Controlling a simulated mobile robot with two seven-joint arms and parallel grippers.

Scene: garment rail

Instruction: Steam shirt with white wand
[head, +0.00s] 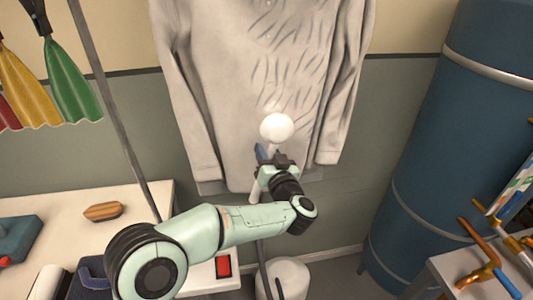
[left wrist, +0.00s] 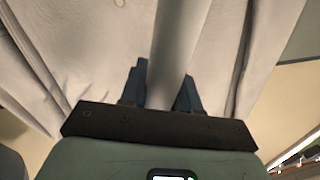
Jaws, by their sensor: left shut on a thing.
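A light grey long-sleeved shirt (head: 225,60) hangs against the wall, with dark crease marks down its middle and right side. It also fills much of the left wrist view (left wrist: 75,40). The white wand (head: 277,127) has a round head that stands in front of the shirt's lower middle; I cannot tell whether it touches the cloth. My left gripper (head: 271,158) is shut on the wand's handle, just below the head. In the left wrist view the wand's shaft (left wrist: 180,40) runs upward from between the blue fingers (left wrist: 165,90). My right gripper is in neither view.
A pale table (head: 60,205) at left holds a wooden brush (head: 103,211) and a teal object (head: 15,238). A grey pole (head: 115,110) rises beside it. A large blue tank (head: 450,120) and copper pipes (head: 480,240) stand at right. A white bin (head: 290,277) is on the floor.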

